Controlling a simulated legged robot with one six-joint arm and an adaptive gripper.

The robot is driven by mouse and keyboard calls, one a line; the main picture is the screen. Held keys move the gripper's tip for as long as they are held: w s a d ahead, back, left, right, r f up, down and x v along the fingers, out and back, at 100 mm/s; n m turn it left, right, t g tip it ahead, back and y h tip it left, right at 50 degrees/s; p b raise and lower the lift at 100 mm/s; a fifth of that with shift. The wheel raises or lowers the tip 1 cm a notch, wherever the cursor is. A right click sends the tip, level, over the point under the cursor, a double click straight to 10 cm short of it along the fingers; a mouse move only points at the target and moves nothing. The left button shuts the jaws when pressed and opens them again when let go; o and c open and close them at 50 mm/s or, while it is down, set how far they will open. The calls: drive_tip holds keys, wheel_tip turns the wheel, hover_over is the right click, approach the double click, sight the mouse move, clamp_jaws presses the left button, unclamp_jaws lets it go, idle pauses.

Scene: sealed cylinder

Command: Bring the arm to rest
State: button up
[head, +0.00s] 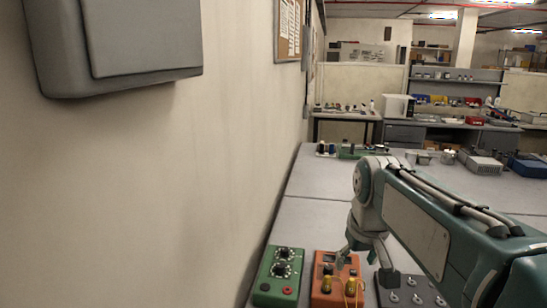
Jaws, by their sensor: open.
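My arm reaches in from the lower right and bends downward over the grey bench (320,228). My gripper (345,262) points down at the arm's end, open, just above or in front of an orange box (322,290) with yellow parts on its top. I cannot tell whether the gripper touches the box. The fingers are small and partly merge with the wrist behind them. I see nothing held between them.
A green box with dials (282,275) stands left of the orange box, and a dark box with knobs (405,292) stands right. A wall with a grey cabinet (120,45) borders the left. More equipment lines the bench's far end; its middle is largely clear.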

drive_tip(key=s+f+m+t, duration=0.1)
drive_tip(key=s+f, duration=0.2)
drive_tip(key=s, duration=0.5)
drive_tip(key=s+f+t, duration=0.1)
drive_tip(key=s+f, duration=0.3)
drive_tip(key=s, duration=0.5)
drive_tip(key=shift+m+t, duration=0.3)
drive_tip(key=shift+m, duration=0.1)
